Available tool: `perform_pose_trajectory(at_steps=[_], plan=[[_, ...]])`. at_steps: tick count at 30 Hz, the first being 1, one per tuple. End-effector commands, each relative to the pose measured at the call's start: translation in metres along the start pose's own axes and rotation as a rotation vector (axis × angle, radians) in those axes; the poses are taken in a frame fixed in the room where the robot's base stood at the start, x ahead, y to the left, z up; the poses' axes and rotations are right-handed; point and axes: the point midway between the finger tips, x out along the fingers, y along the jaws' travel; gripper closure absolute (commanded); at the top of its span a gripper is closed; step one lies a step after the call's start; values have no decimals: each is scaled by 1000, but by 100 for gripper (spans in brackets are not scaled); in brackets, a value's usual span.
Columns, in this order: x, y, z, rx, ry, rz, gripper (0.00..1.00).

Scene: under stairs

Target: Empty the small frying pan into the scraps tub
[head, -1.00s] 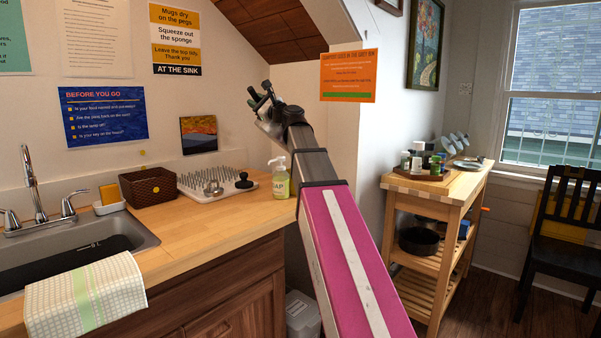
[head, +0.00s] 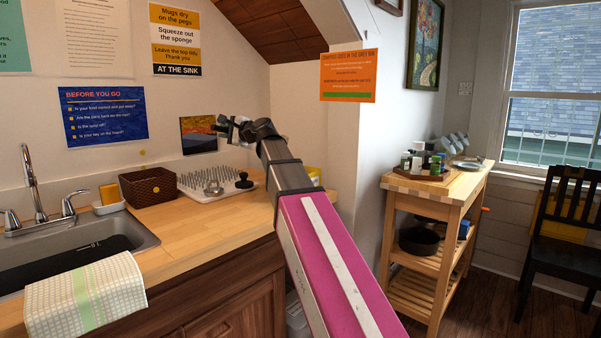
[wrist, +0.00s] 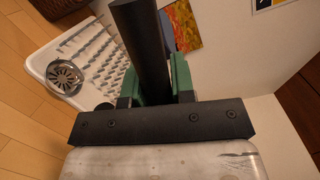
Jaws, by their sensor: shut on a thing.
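My gripper (head: 236,128) is raised above the counter, in front of the back wall. In the wrist view its green fingers (wrist: 156,82) are shut on a thick black handle (wrist: 143,38). A grey bin (head: 297,318) below the counter is also partly hidden by my arm.
A white spiked drying mat (head: 196,184) with a sink strainer (head: 213,188) lies on the counter (head: 190,218), beside a brown basket (head: 147,188). The sink (head: 75,245) is at left. A wooden cart (head: 440,188) at right holds jars and, on its shelf, a dark round pan (head: 418,240).

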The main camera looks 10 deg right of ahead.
Motion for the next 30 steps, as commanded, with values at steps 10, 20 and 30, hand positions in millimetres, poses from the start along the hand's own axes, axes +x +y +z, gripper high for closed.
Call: perform_pose_trajectory(at_steps=[10,20,30], plan=[[14,27,7,-120,36,86,100],[13,6,13,-119,34,84,100],[12,-12,19,-118,35,85,100]])
